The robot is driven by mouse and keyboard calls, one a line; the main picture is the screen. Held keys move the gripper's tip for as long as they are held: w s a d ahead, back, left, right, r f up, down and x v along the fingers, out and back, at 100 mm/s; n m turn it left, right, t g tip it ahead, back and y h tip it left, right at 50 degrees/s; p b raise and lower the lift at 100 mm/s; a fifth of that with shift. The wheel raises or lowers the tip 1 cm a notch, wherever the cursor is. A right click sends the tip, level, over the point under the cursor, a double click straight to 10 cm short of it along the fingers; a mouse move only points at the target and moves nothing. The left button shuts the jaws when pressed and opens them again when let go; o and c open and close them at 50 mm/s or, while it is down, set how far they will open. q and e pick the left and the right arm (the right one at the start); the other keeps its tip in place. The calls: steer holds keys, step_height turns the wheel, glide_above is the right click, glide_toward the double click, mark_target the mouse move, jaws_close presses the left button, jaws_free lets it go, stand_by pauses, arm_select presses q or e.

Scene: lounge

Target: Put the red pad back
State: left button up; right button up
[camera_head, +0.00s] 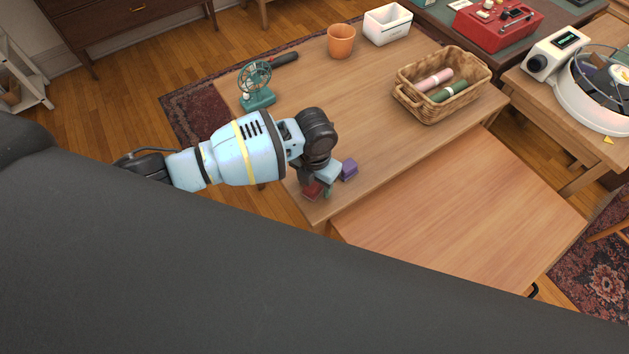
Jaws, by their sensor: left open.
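The small dark red pad (312,190) is at the near left corner of the wooden table (375,125), partly hidden by my gripper. My left gripper (322,184) reaches in from the left and points down over this corner, with its fingers beside the red pad. It is open; whether a finger touches the pad cannot be told. A small purple pad (349,168) lies just right of the gripper. My right gripper does not show.
On the table are a teal fan (256,88), a dark-handled tool (285,59), an orange pot (341,42), a white bin (387,25) and a wicker basket (430,105) holding rolls. A lower wooden surface (465,205) adjoins the near side. The table's middle is clear.

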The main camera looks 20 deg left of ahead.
arm_select(q)
step_height(320, 180, up, 12)
steer(key=p, duration=0.1)
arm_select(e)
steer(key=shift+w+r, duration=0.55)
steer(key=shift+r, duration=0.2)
arm_select(q)
steer(key=s+d+f+n+t+h, duration=0.2)
steer(key=s+d+f+n+h, duration=0.15)
steer(key=s+f+n, duration=0.45)
steer(key=s+d+f+n+t+h, duration=0.2)
steer(key=s+d+f+n+h, duration=0.15)
steer(key=f+n, duration=0.45)
steer(key=s+a+f+n+t+y, duration=0.1)
steer(key=s+a+n+t+y, duration=0.1)
steer(key=s+a+n, duration=0.5)
steer(key=s+a+f+n+t+y, duration=0.1)
steer(key=s+a+n, duration=0.5)
steer(key=s+n, duration=0.6)
steer(key=shift+s+a+f+n+t+y, duration=0.15)
steer(key=shift+s+a+n+t+y, duration=0.3)
steer(key=shift+n+y, duration=0.6)
steer(key=shift+w+d, duration=0.15)
